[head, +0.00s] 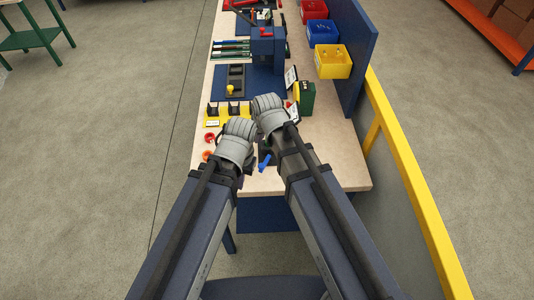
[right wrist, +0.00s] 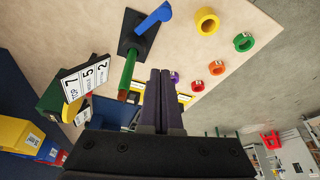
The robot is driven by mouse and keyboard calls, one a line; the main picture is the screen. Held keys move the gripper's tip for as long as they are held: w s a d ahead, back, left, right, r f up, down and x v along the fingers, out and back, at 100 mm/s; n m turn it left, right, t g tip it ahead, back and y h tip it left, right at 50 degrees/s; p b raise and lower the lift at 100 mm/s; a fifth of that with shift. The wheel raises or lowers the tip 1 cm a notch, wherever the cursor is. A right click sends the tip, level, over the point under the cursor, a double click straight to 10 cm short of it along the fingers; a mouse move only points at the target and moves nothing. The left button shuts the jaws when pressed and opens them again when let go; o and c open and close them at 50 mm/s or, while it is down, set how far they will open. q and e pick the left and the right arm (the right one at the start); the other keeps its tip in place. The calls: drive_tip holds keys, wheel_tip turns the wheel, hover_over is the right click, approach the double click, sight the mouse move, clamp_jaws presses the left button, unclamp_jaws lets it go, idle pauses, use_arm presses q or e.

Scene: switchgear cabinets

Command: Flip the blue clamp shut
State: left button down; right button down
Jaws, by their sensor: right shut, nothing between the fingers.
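The clamp has a blue handle (right wrist: 155,18), a dark base plate and a green bar (right wrist: 127,75) with an orange-brown tip in the right wrist view. The bar stands out from the plate and the blue handle angles off its far end. In the head view the blue handle (head: 264,164) shows between my forearms, partly hidden. My right gripper (right wrist: 160,82) is shut and empty, its fingertips apart from the clamp, beside the green bar. In the head view the right gripper (head: 267,102) is over the bench. My left gripper (head: 240,128) is beside it, its fingers hidden.
Coloured rings, including a yellow ring (right wrist: 206,21), lie on the bench beside the clamp. A green block with a number card (right wrist: 85,80) stands on the other side. Yellow, blue and red bins line the blue panel (head: 362,60) at the bench's right.

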drive_tip(key=b, duration=1)
hover_over(265, 162)
drive_tip(key=w+a, duration=0.2)
drive_tip(key=a, duration=0.1)
drive_tip(key=f, duration=1)
drive_tip(key=shift+w+a+f, duration=0.15)
drive_tip(key=shift+w, duration=0.05)
drive_tip(key=s, duration=0.2)
drive_tip(key=s+d, duration=0.1)
drive_tip(key=shift+s+d, duration=0.1)
drive_tip(key=shift+s, duration=0.3)
drive_tip(key=shift+f, duration=0.1)
